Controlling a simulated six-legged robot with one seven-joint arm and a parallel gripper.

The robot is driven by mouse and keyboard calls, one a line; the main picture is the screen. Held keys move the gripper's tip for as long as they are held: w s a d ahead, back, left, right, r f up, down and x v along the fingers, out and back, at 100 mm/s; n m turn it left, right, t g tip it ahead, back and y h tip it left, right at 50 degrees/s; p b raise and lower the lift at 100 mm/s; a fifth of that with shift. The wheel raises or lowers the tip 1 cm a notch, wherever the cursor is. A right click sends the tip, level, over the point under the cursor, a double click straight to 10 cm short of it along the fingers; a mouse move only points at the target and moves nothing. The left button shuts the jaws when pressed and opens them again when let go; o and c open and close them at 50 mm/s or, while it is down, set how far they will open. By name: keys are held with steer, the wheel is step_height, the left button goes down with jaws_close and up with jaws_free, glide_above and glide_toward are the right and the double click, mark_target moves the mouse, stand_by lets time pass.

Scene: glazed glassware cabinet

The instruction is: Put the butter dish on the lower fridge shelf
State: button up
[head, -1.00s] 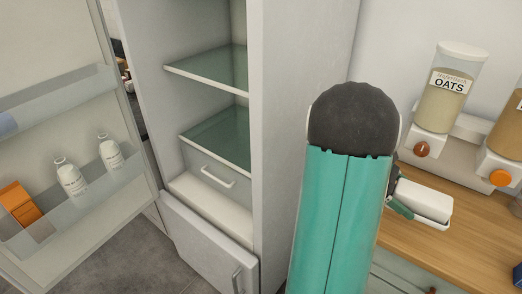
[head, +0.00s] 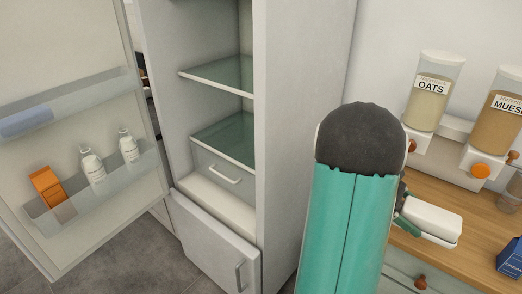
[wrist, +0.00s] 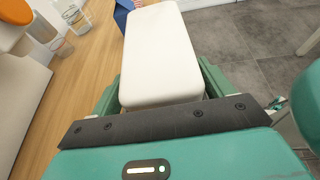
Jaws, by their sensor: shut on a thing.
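The white butter dish (head: 432,219) is held in my gripper (head: 403,208), above the wooden counter at the right. In the wrist view, the dish (wrist: 155,50) lies between the green fingers of my gripper (wrist: 161,88), which are shut on it. The fridge stands open at the left of the head view. Its lower glass shelf (head: 228,137) shows no items on its visible part and sits just above a drawer. The upper glass shelf (head: 220,75) also looks empty. The dish is well to the right of the fridge, outside its side wall.
The open fridge door (head: 95,221) holds bottles (head: 92,166), an orange carton (head: 47,187) and a blue item. The fridge side wall (head: 305,110) stands between shelves and counter. Dispensers (head: 433,95) and a blue box (head: 510,257) are on the counter (head: 400,240). Grey floor is free in front.

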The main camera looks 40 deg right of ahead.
steer(key=shift+w+a, duration=0.15)
steer(key=shift+s+a, duration=0.1)
steer(key=shift+s, duration=0.4)
steer(key=w+a+f+n+t+h, duration=0.2)
steer(key=w+a+f+n+t, duration=0.4)
steer(key=w+a, duration=0.7)
steer(key=w+a+f+n+t+h, duration=0.2)
steer(key=w+a+f+n+t, duration=0.3)
steer(key=w+a, duration=0.8)
steer(key=w+a+f+n+t+h, duration=0.2)
steer(key=w+a+f+n+t, duration=0.4)
steer(key=w+a+n+t, duration=0.4)
steer(key=w+a+n, duration=0.1)
steer(key=w+a, duration=0.3)
steer(key=w, duration=0.3)
steer(key=shift+f+t+h, duration=0.3)
steer(key=shift+h, duration=0.1)
steer(key=shift+w, duration=0.1)
